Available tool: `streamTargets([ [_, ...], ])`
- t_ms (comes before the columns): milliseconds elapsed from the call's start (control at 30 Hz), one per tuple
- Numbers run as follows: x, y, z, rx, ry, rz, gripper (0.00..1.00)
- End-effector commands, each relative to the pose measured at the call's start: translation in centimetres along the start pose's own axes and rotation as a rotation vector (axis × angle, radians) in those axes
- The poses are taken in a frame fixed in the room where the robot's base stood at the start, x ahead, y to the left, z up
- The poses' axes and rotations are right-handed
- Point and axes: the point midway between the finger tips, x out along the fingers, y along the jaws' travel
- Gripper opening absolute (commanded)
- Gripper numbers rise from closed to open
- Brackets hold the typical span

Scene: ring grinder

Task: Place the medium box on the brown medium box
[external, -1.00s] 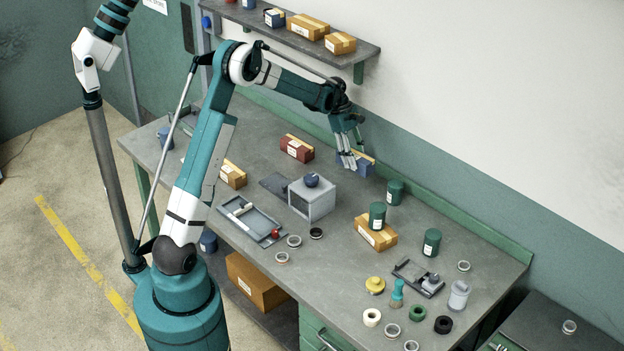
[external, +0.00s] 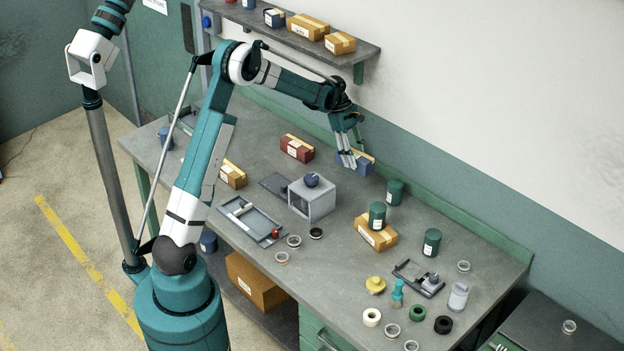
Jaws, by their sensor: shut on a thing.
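My gripper (external: 347,158) is at the back of the bench, pointing down and shut on a blue box (external: 364,164) with a yellow strip on top. The fingers hide part of this box; I cannot tell whether it touches the bench. A brown box (external: 370,238) with yellow tape and a white label lies on the bench, nearer the front and slightly right of my gripper. A green canister (external: 377,213) stands on or right behind it, covering part of its top. Another, smaller-looking brown box (external: 233,174) lies at the left of the bench.
A red box (external: 297,148) lies left of my gripper. A grey grinder housing (external: 313,200) stands between the brown boxes. More green canisters (external: 394,192) (external: 432,242) stand to the right. Rings and small parts crowd the front right. A shelf (external: 364,54) with boxes hangs above.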

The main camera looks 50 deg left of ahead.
Motion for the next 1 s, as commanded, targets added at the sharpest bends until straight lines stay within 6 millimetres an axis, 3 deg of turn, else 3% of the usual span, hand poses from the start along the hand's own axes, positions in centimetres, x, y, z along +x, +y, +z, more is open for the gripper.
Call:
streamTargets([
  [167,-0.7,-0.4,-1.0,-0.014,0.000,0.006,0.14],
  [367,-2.3,-1.4,-3.8,-0.053,0.000,0.022,0.14],
  [1000,-10.2,-9.4,-17.1,-0.261,0.000,0.108,0.14],
])
